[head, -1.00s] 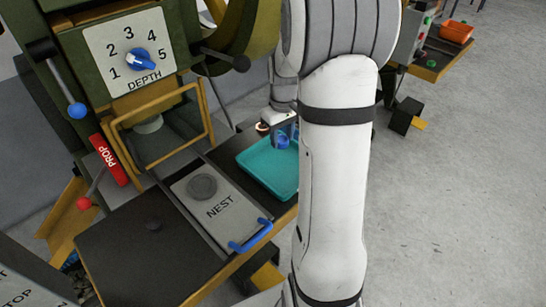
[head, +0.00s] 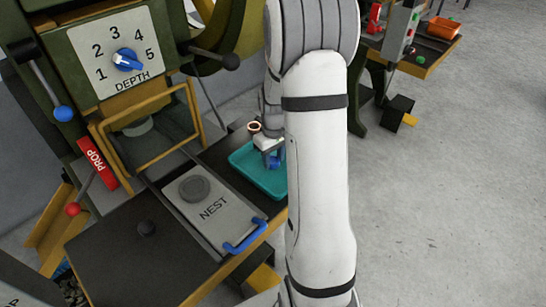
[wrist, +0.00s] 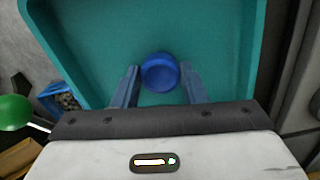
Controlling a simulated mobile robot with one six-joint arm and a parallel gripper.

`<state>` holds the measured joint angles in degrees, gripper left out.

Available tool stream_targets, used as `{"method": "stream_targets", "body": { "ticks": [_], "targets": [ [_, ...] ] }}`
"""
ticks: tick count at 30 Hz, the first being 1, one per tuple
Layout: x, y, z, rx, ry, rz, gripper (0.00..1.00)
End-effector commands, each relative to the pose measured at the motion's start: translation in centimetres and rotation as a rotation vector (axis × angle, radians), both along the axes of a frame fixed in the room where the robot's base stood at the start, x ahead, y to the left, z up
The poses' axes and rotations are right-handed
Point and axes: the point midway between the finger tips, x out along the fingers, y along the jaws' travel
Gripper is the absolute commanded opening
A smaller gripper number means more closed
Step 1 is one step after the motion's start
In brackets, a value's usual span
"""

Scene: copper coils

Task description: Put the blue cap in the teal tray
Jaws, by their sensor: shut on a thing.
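The blue cap (wrist: 160,72) is round and sits between the two fingers of my gripper (wrist: 160,84), which is shut on it, in the wrist view. The teal tray (wrist: 100,58) fills the view behind the cap. In the head view the tray (head: 247,167) lies on the bench right of the nest plate. My gripper (head: 275,160) is over the right part of the tray. My arm hides the tray's right end. I cannot tell whether the cap touches the tray floor.
The nest plate (head: 213,208) with its blue handle (head: 246,236) is left of the tray. A copper-coloured ring (head: 254,127) is behind the tray. A yellow guard frame (head: 150,130) stands left. An orange bin (head: 443,28) is on a far bench.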

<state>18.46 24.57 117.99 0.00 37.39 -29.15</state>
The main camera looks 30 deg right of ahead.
Motion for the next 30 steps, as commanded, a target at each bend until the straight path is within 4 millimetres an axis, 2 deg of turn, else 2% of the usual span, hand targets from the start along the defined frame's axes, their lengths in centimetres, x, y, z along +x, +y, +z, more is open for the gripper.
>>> {"method": "stream_targets", "body": {
  "ticks": [1,9,15,19,23,30],
  "targets": [
    [0.0,0.0,-0.2,0.000,0.000,0.000,0.39],
    [0.0,0.0,-0.1,0.000,0.000,0.001,0.60],
    [0.0,0.1,-0.1,0.000,0.000,0.001,0.60],
    [0.1,0.1,0.6,-0.001,-0.001,0.002,0.60],
    [0.1,0.1,2.7,-0.001,-0.004,0.002,0.60],
    [0.1,0.1,8.0,-0.001,-0.004,0.002,0.60]
  ]
}}
